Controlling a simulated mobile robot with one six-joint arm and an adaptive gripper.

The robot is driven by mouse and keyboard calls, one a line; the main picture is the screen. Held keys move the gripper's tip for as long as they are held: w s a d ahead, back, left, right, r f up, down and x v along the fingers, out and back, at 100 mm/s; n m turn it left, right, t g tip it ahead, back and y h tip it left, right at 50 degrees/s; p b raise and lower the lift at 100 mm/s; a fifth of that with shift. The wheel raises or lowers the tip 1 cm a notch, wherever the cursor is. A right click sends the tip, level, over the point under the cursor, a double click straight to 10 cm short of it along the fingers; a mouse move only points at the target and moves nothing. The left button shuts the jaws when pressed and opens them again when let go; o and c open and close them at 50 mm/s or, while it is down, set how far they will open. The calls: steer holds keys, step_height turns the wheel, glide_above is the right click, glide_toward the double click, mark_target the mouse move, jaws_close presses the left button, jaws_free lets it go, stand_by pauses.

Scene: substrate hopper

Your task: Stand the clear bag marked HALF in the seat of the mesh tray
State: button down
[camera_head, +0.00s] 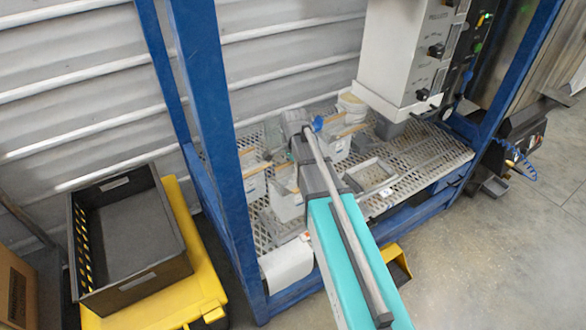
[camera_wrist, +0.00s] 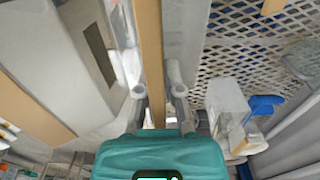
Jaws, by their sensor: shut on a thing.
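In the wrist view my gripper (camera_wrist: 158,98) is shut on the tan top strip (camera_wrist: 150,50) of a bag. Pale, partly clear sheet shows beside the strip. No marking is readable, so I cannot tell whether this is the HALF bag. In the head view, my arm hides the fingers and most of what they hold. Several pale bags with tan strips stand on the mesh tray (camera_head: 430,148), one at the left (camera_head: 254,186). A grey rectangular frame, seemingly the seat (camera_head: 371,162), lies on the mesh right of my arm and looks empty.
Blue posts (camera_head: 213,110) frame the tray. A grey machine (camera_head: 412,50) hangs over its back right. A blue scoop-like piece (camera_wrist: 262,104) shows right of my gripper in the wrist view. A black crate (camera_head: 135,285) sits on a yellow cart at left.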

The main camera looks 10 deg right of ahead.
steer(key=shift+f+b, duration=1.6)
steer(key=shift+f, duration=0.2)
steer(key=shift+f+b, duration=0.65)
steer(key=c, duration=0.7)
jaws_free()
steer(key=shift+w+r, duration=0.1)
steer(key=shift+r, duration=0.1)
